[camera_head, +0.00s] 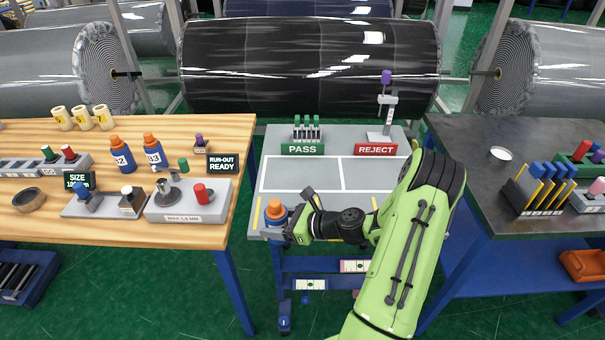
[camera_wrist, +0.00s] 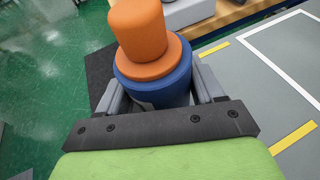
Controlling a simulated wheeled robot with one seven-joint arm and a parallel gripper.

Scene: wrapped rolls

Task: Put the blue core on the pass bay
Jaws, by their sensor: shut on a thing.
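My gripper (camera_head: 284,226) is shut on a blue core with an orange top (camera_head: 275,213). In the wrist view, the gripper's fingers (camera_wrist: 156,92) stand on both sides of the blue core (camera_wrist: 152,78), whose orange knob points up and away. The held core is at the front left corner of the grey board (camera_head: 264,190); I cannot tell whether it touches the board.
Two similar blue cores (camera_head: 122,158) stand on the wooden table, left of the board. A gauge block (camera_head: 190,204) sits near that table's right edge. The reject bay (camera_head: 370,172) is empty. A REJECT sign (camera_head: 376,149) and a stand with a purple knob (camera_head: 386,78) are behind it.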

